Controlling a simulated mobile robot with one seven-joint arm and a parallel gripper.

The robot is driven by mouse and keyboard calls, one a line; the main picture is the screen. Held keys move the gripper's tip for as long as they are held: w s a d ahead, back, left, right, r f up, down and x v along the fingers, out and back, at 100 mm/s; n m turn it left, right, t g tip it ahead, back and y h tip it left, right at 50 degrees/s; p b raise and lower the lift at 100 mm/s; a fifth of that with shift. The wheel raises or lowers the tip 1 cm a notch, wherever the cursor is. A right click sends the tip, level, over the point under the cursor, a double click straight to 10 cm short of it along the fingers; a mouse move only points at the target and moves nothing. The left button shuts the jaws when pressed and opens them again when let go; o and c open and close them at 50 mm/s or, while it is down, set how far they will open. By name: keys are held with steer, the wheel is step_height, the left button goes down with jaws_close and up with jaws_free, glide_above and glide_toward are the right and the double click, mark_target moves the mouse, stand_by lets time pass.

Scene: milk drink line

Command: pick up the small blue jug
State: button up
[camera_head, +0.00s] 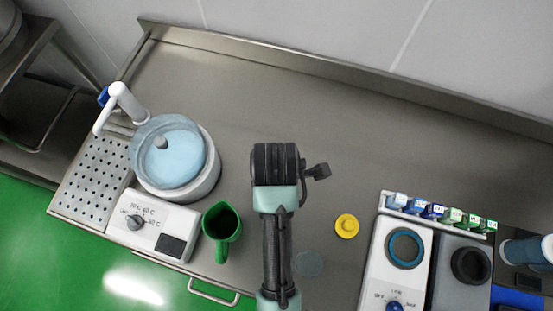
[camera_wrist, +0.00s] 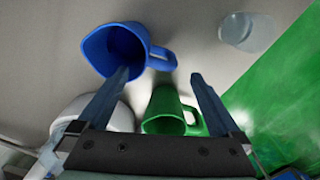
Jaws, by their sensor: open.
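The small blue jug (camera_wrist: 112,45) shows in the wrist view at the upper left, its open mouth facing the camera and its handle to the right. In the head view I cannot see it; my arm may hide it. My gripper (camera_wrist: 160,73) is open in the wrist view. Its left fingertip overlaps the jug's mouth in the picture, and the handle shows between the two fingers. I cannot tell whether a finger touches the jug. In the head view my fingers are hidden under the wrist.
A green jug (camera_head: 222,226) stands left of my arm; it also shows in the wrist view (camera_wrist: 165,103). A clear glass (camera_head: 308,263) and a yellow object (camera_head: 346,226) are to the right. A lidded pot (camera_head: 185,165) stands left. The counter behind is clear.

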step_height(320, 180, down, 10)
steer(key=shift+a+r+p, duration=0.1)
steer(key=shift+r+p, duration=0.05)
steer(key=shift+p, duration=0.5)
jaws_close()
stand_by(0.3)
